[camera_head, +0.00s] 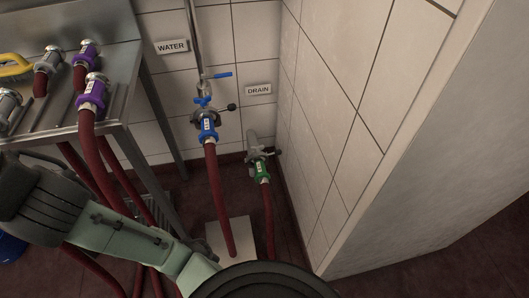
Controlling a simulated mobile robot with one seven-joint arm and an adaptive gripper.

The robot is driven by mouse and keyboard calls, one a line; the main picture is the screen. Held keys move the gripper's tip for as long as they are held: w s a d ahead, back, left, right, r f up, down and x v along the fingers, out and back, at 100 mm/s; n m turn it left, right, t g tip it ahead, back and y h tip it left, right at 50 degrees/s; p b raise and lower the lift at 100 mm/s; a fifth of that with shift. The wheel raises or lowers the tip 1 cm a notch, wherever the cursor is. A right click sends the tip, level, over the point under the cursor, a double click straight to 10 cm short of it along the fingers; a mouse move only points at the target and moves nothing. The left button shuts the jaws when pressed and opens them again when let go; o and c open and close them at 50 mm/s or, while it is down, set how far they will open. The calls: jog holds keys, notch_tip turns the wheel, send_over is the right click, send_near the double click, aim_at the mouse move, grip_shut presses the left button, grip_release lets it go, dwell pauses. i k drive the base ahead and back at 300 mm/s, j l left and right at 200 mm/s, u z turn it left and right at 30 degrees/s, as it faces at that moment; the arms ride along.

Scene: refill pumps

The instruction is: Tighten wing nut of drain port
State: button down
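The drain port (254,143) is a grey metal pipe end low on the tiled wall, near the corner, under the DRAIN sign (258,89). A red hose with a green-collared coupling (262,171) meets it from below. A small dark knob, which looks like the wing nut (277,152), sticks out on the right side of the joint. How tight it is cannot be seen. My arm crosses the bottom of the view, and its dark round end part lies at the bottom middle, apart from the port. My gripper's fingers are not visible.
The water port (205,115), with a blue-collared hose and blue valve handles, is left of the drain. A metal table (120,95) with purple-collared hoses stands at the left. A white wall (330,130) closes in on the right of the drain. A pale block (232,238) lies on the floor.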

aim_at(257, 150)
jog(key=i+j+z, duration=0.15)
jog(key=j+z, duration=0.2)
jog(key=i+j+z, duration=0.1)
jog(key=j+z, duration=0.15)
jog(key=z, duration=0.15)
